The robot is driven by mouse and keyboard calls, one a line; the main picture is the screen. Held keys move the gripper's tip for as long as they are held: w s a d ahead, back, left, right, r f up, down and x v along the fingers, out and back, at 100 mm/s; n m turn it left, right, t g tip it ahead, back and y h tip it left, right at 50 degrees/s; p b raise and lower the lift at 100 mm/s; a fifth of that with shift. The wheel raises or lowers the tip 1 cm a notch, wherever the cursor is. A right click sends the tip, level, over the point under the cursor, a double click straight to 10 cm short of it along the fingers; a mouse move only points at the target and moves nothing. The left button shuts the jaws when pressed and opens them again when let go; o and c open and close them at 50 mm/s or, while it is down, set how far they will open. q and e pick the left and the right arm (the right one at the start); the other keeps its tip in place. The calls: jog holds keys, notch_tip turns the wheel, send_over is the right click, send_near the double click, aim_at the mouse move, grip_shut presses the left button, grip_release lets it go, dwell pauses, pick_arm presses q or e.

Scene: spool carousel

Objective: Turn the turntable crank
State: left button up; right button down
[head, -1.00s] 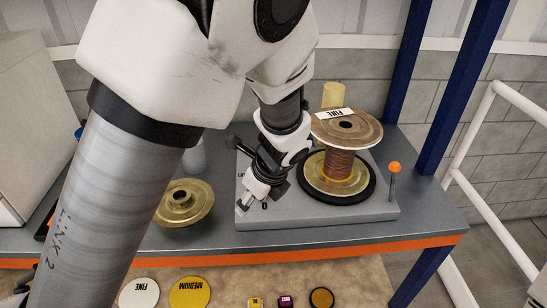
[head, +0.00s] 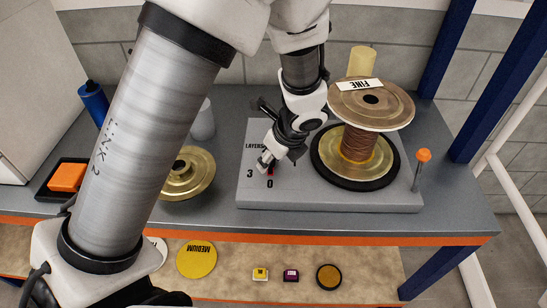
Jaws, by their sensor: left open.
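The grey turntable base (head: 330,196) stands on the bench, with a round dark-rimmed platter carrying a spool (head: 358,150) labelled FINE. An orange-knobbed upright post (head: 423,155) stands at the base's right end; it looks like the crank handle. My left gripper (head: 278,160) is open over the left part of the base, by a dial marked LAYERS, 3 and 0 with a red mark. It is left of the spool and well away from the orange knob. The gripper hides part of the dial; whether it touches the base I cannot tell. My right gripper is not in view.
A brass flanged disc (head: 187,174) lies left of the base. A blue bottle (head: 93,102), an orange block in a dark tray (head: 66,177) and a pale cup (head: 203,121) are farther left. A yellowish cylinder (head: 362,60) stands behind the spool. Labelled discs lie below the bench edge.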

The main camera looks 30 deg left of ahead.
pick_arm(q)
jog(key=shift+s+r, duration=0.2)
jog(key=shift+s, duration=0.15)
jog(key=c, duration=0.5)
jog(key=shift+s+r, duration=0.1)
jog(key=shift+s, duration=0.1)
grip_shut()
jog(key=shift+d, duration=0.15)
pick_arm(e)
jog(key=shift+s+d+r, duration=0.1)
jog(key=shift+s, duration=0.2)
pick_arm(q)
jog(key=shift+w, duration=0.1)
jog(key=shift+w+n+p, duration=0.1)
jog(key=shift+n+p, duration=0.4)
jog(key=shift+p, duration=0.05)
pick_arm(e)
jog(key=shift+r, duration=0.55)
